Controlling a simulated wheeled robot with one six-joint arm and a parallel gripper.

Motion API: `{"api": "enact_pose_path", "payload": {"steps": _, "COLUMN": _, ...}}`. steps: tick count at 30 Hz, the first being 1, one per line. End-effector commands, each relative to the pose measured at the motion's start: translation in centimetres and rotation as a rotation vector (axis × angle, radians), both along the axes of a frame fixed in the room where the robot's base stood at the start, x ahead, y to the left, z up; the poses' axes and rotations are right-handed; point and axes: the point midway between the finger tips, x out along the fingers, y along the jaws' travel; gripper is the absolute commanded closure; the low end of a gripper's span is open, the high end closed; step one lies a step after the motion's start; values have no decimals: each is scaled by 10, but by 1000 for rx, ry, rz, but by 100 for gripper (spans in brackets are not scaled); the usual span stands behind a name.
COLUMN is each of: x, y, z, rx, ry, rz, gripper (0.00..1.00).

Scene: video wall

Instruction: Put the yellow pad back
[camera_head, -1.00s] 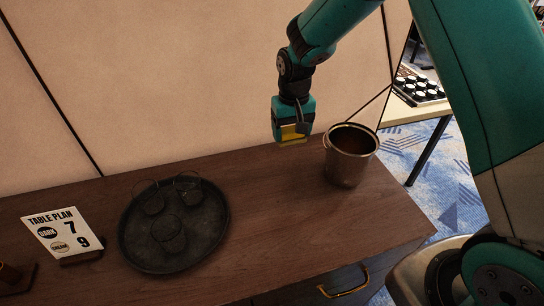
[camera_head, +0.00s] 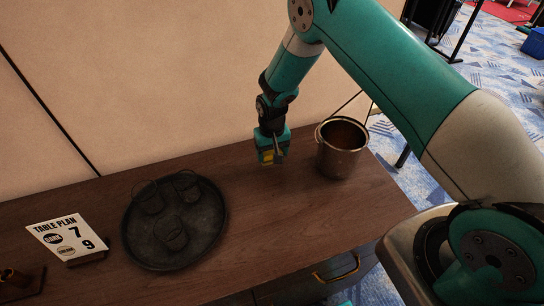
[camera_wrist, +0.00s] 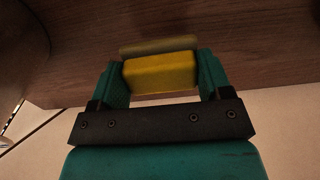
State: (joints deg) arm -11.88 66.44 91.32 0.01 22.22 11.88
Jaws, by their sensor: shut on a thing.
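The yellow pad (camera_wrist: 160,73) is held between both fingers of my gripper (camera_wrist: 160,80) in the wrist view. In the head view my gripper (camera_head: 270,158) points down beside the metal pot, on its left. A small part of the yellow pad (camera_head: 267,157) shows between the fingers there. The pad is over the dark wooden counter (camera_head: 260,215), close to its surface. I cannot tell if it touches the wood.
The metal pot (camera_head: 340,160) stands near the counter's right end. A dark round tray (camera_head: 205,235) with several dark items is to the left. A table plan card (camera_head: 66,236) stands farther left. A pale wall (camera_head: 150,80) rises behind. The counter between tray and pot is clear.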

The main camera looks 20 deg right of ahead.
Motion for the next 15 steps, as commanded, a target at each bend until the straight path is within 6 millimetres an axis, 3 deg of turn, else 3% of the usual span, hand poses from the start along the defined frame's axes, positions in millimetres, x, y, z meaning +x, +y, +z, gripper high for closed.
{"api": "enact_pose_path", "payload": {"steps": 9, "x": 0, "y": 0, "z": -37, "rx": 0, "ry": 1, "rz": 0, "gripper": 50}}
{"api": "enact_pose_path", "payload": {"steps": 15, "x": 0, "y": 0, "z": -39, "rx": 0, "ry": -1, "rz": 0, "gripper": 50}}
